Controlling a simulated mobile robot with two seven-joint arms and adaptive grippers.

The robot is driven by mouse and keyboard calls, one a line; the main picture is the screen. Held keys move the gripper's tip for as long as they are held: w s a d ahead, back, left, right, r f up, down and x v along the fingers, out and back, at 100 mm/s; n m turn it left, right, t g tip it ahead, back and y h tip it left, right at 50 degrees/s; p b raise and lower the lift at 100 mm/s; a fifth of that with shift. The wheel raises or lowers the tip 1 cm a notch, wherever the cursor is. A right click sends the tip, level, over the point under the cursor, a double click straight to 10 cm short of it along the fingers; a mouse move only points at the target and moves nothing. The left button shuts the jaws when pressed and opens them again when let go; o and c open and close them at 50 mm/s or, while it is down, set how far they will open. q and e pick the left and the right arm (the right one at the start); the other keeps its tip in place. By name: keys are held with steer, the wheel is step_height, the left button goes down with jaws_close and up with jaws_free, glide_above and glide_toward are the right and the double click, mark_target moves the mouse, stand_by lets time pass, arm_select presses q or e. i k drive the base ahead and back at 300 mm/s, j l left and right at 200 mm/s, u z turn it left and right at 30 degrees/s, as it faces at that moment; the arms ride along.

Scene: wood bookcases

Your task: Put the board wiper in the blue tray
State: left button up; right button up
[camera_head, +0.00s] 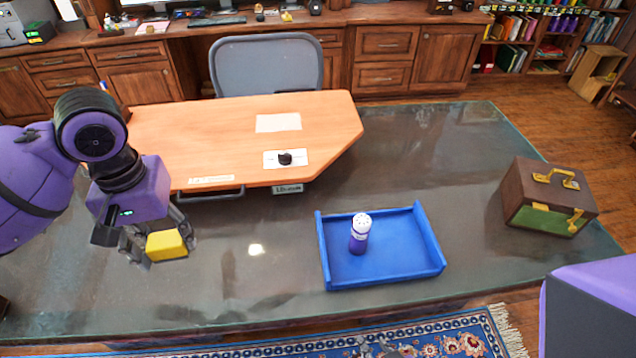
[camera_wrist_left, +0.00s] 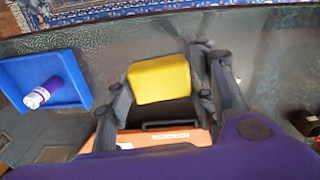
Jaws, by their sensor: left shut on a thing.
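A yellow block-shaped board wiper (camera_head: 167,245) is held between the fingers of my left gripper (camera_head: 160,243), above the left part of the glass-topped table. It also shows between the fingers in the left wrist view (camera_wrist_left: 160,79). The blue tray (camera_head: 400,272) lies on the table to the right of my left gripper, well apart from it. The tray also shows at the left of the left wrist view (camera_wrist_left: 70,66). A purple shaker bottle with a white top (camera_head: 359,234) stands in the tray. My right gripper is not in view.
An orange-brown wooden board (camera_head: 225,130) lies at the back left of the table, with a small black knob on a white card. A brown and green case (camera_head: 548,200) stands at the right. The glass between gripper and tray is clear.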

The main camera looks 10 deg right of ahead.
mark_target(396, 244)
steer(key=j+z, duration=0.1)
steer(key=z, duration=0.4)
steer(key=j+z, duration=0.1)
steer(key=z, duration=0.35)
steer(key=j+z, duration=0.1)
steer(key=z, duration=0.4)
steer(key=j+z, duration=0.1)
steer(key=z, duration=0.4)
